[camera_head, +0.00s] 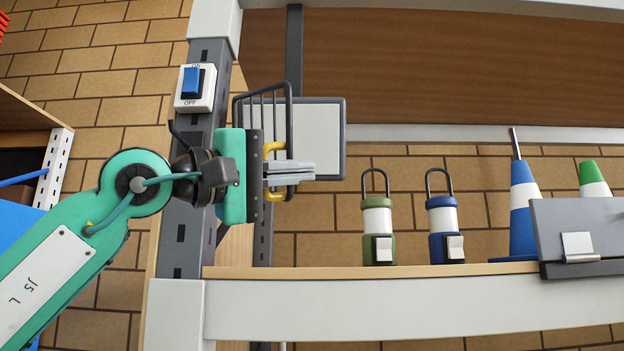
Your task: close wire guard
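The wire guard (263,108) is a black wire cage with a rounded frame, at the left of a pale square panel with a dark rim (320,130). It stands swung out, and most of the panel shows uncovered. A yellow piece (274,149), which looks like the guard's handle, shows above and below my fingers. My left gripper (291,172) reaches in from the left with its grey fingers together, across the yellow piece and the guard's right bar. I cannot tell whether they touch. The guard's lower left part is hidden behind the gripper. My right gripper is not in view.
A grey post (183,235) with a blue ON/OFF switch (193,87) stands behind my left arm. A shelf (420,305) holds a green lantern (377,221), a blue lantern (443,216) and cones (522,205). A grey panel (560,215) sits at the right.

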